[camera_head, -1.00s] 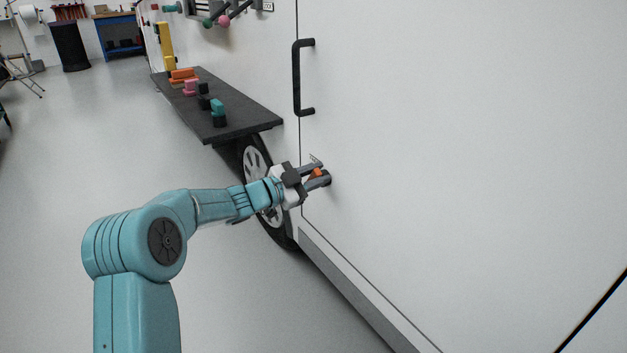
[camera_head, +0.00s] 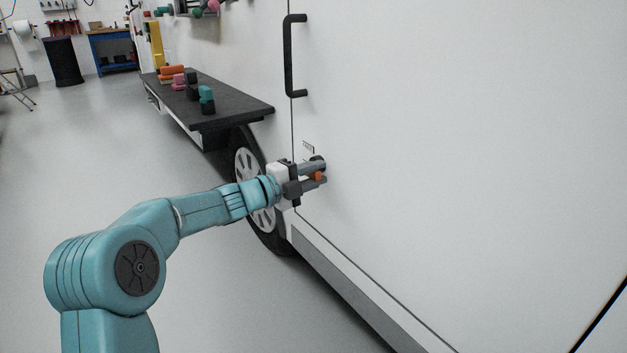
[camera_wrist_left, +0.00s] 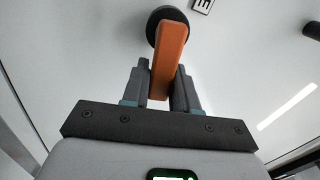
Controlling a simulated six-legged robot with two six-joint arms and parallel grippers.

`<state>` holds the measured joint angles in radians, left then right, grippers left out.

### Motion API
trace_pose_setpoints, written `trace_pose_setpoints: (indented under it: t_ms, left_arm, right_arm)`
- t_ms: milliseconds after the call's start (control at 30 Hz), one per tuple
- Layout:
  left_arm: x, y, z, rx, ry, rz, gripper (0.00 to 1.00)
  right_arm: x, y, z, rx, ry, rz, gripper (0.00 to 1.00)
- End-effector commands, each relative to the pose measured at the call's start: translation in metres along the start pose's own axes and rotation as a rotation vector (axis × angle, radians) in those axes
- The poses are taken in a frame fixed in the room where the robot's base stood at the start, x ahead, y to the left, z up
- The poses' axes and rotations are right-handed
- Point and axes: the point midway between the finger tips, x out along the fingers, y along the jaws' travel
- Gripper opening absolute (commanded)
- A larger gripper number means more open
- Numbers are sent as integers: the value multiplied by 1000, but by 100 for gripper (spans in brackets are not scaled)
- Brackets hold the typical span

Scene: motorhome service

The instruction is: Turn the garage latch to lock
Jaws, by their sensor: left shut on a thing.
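The garage latch is an orange handle (camera_wrist_left: 171,58) on a round black base (camera_wrist_left: 160,18), set on the white motorhome wall. In the head view the orange handle (camera_head: 318,176) shows only as a small patch between my fingers. My left gripper (camera_head: 319,172) is shut on the handle. In the left wrist view the two grey fingers of my left gripper (camera_wrist_left: 164,85) stand on either side of it, and the handle leans slightly to the right toward its base. A small label (camera_head: 308,147) is just above the latch. My right gripper is not in view.
A black vertical grab handle (camera_head: 288,55) is on the wall above the latch. A dark shelf (camera_head: 235,118) with several coloured objects sticks out to the left, above a wheel (camera_head: 245,165). The grey floor at left is open.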

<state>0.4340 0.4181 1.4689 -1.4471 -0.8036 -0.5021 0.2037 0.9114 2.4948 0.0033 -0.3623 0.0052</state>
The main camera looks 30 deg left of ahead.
Motion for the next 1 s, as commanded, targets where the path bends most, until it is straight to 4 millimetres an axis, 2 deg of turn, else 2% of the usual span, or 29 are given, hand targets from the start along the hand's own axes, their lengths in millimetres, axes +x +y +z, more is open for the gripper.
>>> trace_pose_setpoints:
  t_ms: [33,300,867,900,933,967,1000]
  left_arm:
    - [0,4,1,26,-1,0,0]
    - [0,6,1,125,-1,0,0]
    - [0,6,1,154,-2,1,0]
    - [0,6,1,154,-2,1,35]
    - [0,6,1,154,-1,1,44]
    - [0,6,1,154,-1,1,49]
    - [0,6,1,154,-1,0,49]
  right_arm:
    - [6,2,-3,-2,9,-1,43]
    - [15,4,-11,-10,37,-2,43]
    - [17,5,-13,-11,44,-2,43]
    - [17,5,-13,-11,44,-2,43]
    - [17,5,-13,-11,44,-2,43]
    - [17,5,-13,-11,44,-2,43]
    - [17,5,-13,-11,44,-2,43]
